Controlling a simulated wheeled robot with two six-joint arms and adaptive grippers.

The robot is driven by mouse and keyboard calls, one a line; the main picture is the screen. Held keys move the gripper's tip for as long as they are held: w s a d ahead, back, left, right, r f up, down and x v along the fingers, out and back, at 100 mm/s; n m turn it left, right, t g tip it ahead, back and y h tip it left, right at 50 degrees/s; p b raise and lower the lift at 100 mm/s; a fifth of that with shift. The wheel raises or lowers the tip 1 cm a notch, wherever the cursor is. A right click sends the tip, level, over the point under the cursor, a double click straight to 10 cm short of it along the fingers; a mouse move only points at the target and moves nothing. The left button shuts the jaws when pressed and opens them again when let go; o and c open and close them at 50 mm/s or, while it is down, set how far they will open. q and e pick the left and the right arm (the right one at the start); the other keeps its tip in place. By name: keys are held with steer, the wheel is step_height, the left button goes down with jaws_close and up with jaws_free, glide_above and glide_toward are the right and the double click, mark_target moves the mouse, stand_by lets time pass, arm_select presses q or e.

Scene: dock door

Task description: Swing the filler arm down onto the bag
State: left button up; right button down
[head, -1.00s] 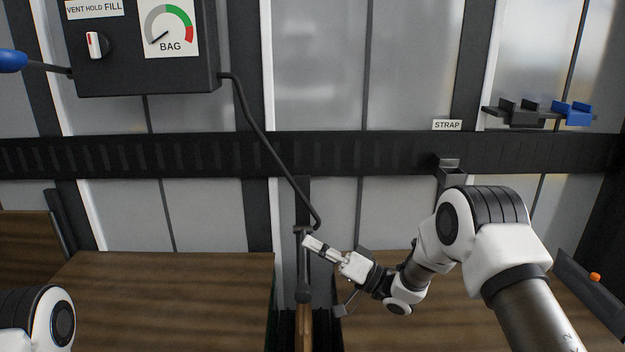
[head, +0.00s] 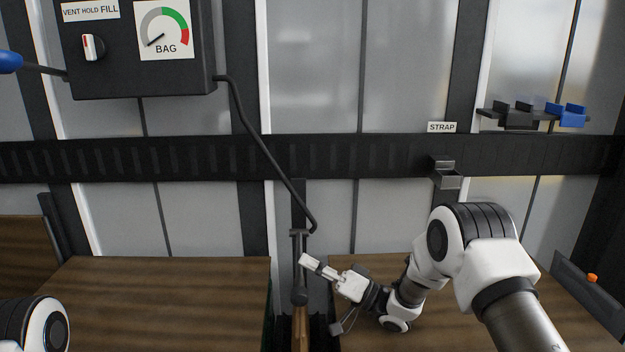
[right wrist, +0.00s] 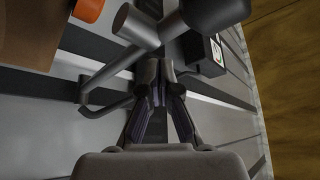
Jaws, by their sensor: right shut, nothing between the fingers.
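The filler arm (head: 299,265) is a dark upright bar with a crosspiece at its top and a round knob low down, in the gap between two wooden crates. In the right wrist view its grey cylinder and dark rounded end (right wrist: 215,12) lie just beyond my fingers. A brown surface, likely the bag (head: 301,330), shows below it; in the right wrist view a brown surface with an orange fitting (right wrist: 88,9) is at upper left. My right gripper (head: 304,261) is shut and empty, close beside the bar; contact is unclear. My left gripper is out of view.
A control box (head: 140,60) with knob and BAG gauge hangs at upper left; its needle is at the low grey end. A hose (head: 268,150) runs down towards the bar. Wooden crates (head: 165,300) flank the narrow gap. A STRAP holder (head: 443,172) is on the rail.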

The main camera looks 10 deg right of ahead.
steer(key=s+d, duration=0.7)
steer(key=d, duration=0.4)
steer(key=shift+s+f, duration=0.15)
steer(key=shift+f, duration=0.1)
